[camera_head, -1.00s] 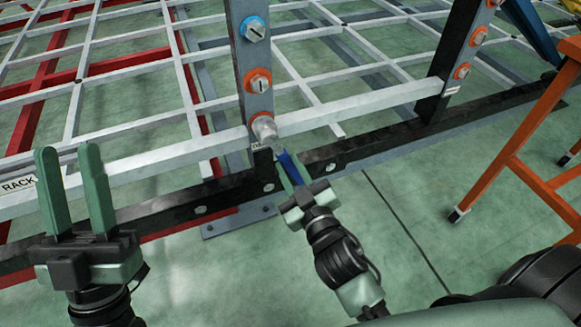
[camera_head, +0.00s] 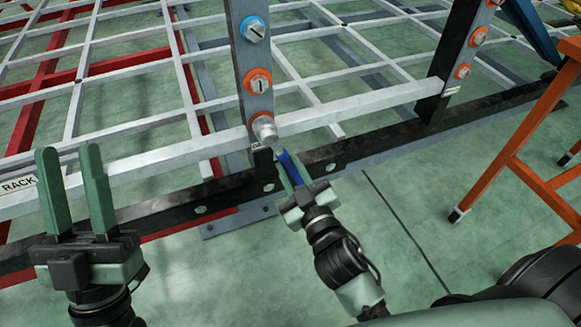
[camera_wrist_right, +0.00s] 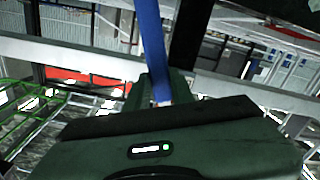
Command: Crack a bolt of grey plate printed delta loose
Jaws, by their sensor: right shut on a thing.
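A small label just below the silver bolt is too small to read, so I cannot tell which plate is printed delta. My right gripper (camera_head: 289,160) is shut on a blue-handled tool (camera_head: 287,161), just below the silver bolt. The tool's blue bar also shows in the right wrist view (camera_wrist_right: 151,45). Whether its working end touches the bolt is hidden. My left gripper (camera_head: 70,155) is open and empty at lower left.
A second upright (camera_head: 457,65) with orange-ringed bolts stands at right. A long black rail (camera_head: 350,143) and a white rack rail (camera_head: 150,160) cross the front. An orange stand (camera_head: 520,140) is at far right. The green floor between is clear.

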